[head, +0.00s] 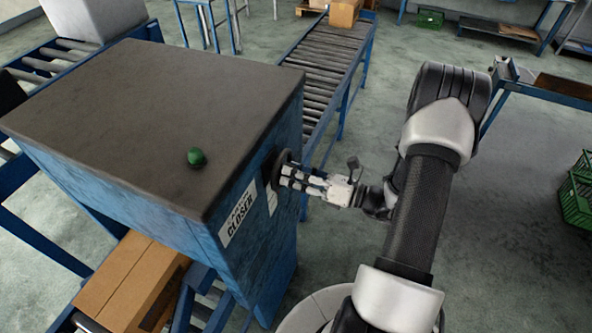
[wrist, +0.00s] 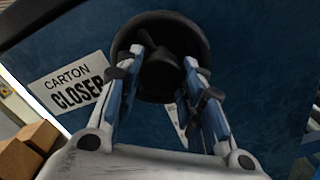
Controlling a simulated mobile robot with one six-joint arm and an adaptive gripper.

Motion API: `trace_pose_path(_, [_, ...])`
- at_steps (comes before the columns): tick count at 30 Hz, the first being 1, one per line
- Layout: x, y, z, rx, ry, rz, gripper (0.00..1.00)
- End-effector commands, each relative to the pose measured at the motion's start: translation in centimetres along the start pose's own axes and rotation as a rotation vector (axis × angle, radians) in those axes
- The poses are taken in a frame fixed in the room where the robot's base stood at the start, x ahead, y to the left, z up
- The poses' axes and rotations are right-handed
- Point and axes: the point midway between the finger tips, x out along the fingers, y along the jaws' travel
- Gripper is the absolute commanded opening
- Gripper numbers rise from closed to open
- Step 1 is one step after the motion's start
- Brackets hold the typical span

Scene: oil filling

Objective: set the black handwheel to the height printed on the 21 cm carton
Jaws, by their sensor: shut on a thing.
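The black handwheel (head: 275,168) is on the right side of the blue carton closer (head: 262,215). In the wrist view the handwheel (wrist: 150,40) shows a dark round rim with a hub and spokes. My gripper (head: 288,175) reaches it from the right, and in the wrist view its two fingers (wrist: 163,72) are shut on the handwheel's middle. A brown carton (head: 130,280) lies on the conveyor below the closer at the lower left. No printed height is readable on it. A white label, partly hidden by a finger, sits below the wheel in the wrist view.
A sign reading CARTON CLOSER (head: 238,214) is beside the wheel. Green crates (head: 576,190) stand on the floor at right.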

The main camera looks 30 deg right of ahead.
Motion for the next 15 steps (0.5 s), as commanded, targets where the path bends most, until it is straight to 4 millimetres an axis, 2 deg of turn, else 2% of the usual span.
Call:
trace_pose_path(6, [0.0, 0.06, 0.04, 0.08, 0.0, 0.0, 0.12])
trace_pose_path(15, [0.0, 0.02, -0.01, 0.112, 0.0, 0.0, 0.12])
